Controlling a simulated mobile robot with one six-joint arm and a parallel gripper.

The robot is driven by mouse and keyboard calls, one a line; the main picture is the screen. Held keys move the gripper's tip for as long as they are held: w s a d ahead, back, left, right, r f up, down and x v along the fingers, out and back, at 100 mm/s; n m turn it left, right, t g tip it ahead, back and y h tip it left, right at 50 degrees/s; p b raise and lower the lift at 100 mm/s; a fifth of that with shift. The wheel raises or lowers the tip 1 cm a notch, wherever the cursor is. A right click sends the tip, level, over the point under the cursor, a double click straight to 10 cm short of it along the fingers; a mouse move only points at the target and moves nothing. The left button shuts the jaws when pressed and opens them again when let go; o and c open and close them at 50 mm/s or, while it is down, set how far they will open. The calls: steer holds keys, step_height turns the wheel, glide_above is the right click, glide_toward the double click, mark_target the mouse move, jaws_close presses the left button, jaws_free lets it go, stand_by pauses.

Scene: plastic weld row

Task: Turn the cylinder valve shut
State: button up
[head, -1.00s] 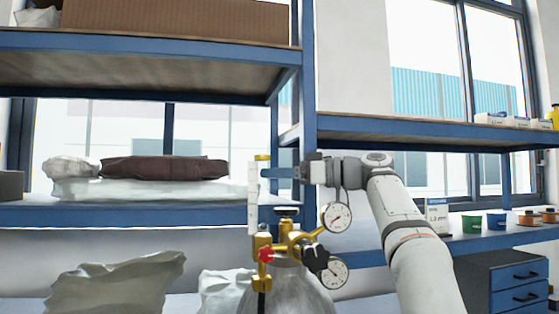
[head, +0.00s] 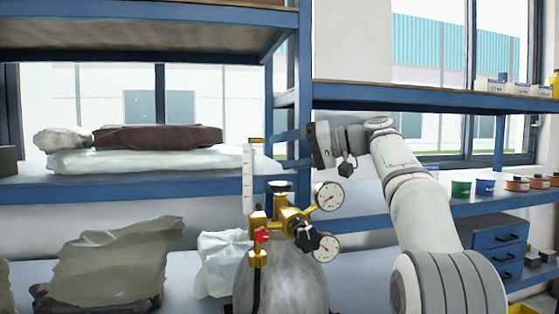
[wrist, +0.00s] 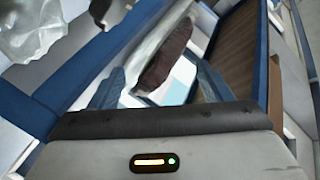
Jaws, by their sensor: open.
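A grey gas cylinder (head: 285,285) stands upright at the bottom centre of the head view, its lower part out of frame. A dark round handwheel (head: 281,186) sits on top of its brass valve and regulator (head: 290,218). Two dial gauges, the upper (head: 329,197) and the lower (head: 327,248), a black knob (head: 307,237) and a red knob (head: 262,235) are attached. My gripper (head: 284,148) is open and empty, above the handwheel and apart from it, its fingers pointing left. The wrist view shows both fingers spread (wrist: 160,72), but not the valve.
A white upright tube (head: 249,178) rises left of the handwheel. The blue shelf post (head: 306,60) stands behind my gripper. Bags (head: 158,137) lie on the left shelf, and sacks (head: 112,265) stand below. Small pots (head: 485,187) line the right shelf.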

mark_target(280, 183)
steer(key=s+d+f+m+g+p, duration=0.1)
steer(key=d+f+m+g+p, duration=0.15)
steer(key=f+m, duration=0.55)
steer(key=s+d+f+m+g+p, duration=0.1)
steer(key=d+f+m+g, duration=0.15)
steer(key=m, duration=1.05)
steer(key=a+r+y, duration=0.1)
steer(key=a, duration=0.1)
steer(key=a+r+g+y+p, duration=0.1)
steer(key=a, duration=0.1)
steer(key=s+a+r+g, duration=0.1)
steer(key=a, duration=0.2)
steer(key=shift+s+r+y+p, duration=0.1)
steer(key=shift+r+y+p, duration=0.25)
steer(key=shift+y, duration=0.05)
steer(key=shift+c, duration=0.4)
